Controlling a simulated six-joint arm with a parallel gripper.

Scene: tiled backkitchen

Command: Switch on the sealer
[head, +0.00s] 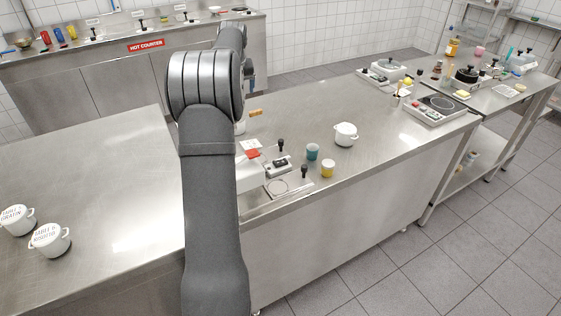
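A low pale appliance (278,167) with a small dark control panel stands on the middle counter, just right of my arm. It looks like the sealer, but I cannot read a label on it. Upright black-knobbed levers (281,145) stand at its back and right side, and a round ring (277,187) lies in its front plate. My arm covers its left part. I cannot make out whether its switch is on or off. My arm rises in front of the counter and reaches away toward the back; its gripper end is hidden behind my own links.
A teal cup (312,151), a yellow cup (327,168) and a white lidded pot (345,134) stand right of the appliance. Two labelled white pots (50,240) sit at far left. Hotplates (435,108) are at right. The left counter's middle (110,170) is clear.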

